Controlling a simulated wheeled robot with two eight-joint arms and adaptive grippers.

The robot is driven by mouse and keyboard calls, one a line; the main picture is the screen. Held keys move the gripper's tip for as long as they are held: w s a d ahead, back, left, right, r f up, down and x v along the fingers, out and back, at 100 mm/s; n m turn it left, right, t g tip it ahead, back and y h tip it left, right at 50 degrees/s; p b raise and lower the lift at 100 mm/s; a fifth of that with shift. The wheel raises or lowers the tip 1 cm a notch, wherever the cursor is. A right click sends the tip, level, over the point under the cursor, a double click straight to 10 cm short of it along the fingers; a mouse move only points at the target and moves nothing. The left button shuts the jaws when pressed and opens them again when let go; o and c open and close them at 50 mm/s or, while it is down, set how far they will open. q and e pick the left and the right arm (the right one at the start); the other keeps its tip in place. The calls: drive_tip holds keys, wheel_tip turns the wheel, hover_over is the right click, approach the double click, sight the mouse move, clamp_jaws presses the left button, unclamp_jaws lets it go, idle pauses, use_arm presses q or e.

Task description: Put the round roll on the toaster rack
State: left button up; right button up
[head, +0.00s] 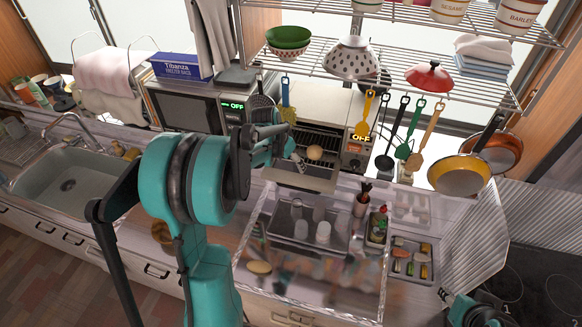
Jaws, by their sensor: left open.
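The round roll (315,152) is a small tan ball at the open front of the toaster oven. It appears to rest on the toaster rack (322,168), though contact is hard to make out at this size. The toaster (354,148) has its front open and an "OFF" display at its right. My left gripper (299,161) is open, just left of the roll, with a small visible gap to it. My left arm hides part of the counter and the toaster's left side. My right gripper (476,314) is at the bottom right edge, partly cut off, its fingers unclear.
A microwave (188,108) stands left of the toaster. Several utensils hang from the wire shelf (405,78) close above the toaster. A clear-topped dish dryer (380,290) stands in front, near a bottle (378,226). The sink (65,185) is at left.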

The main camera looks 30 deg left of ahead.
use_arm(q)
drive_tip(key=s+d+r+t, duration=0.1)
drive_tip(key=s+d+r, duration=0.2)
drive_tip(key=s+d, duration=0.6)
drive_tip(key=s+d+r+n+t, duration=0.1)
drive_tip(key=s+d+r, duration=0.3)
drive_tip(key=s+d, duration=0.5)
drive_tip(key=s, duration=0.4)
drive_tip(key=shift+d+r+n+t+y, duration=0.2)
drive_tip(key=shift+d+n+t+y, duration=0.1)
drive_tip(key=shift+s, duration=0.1)
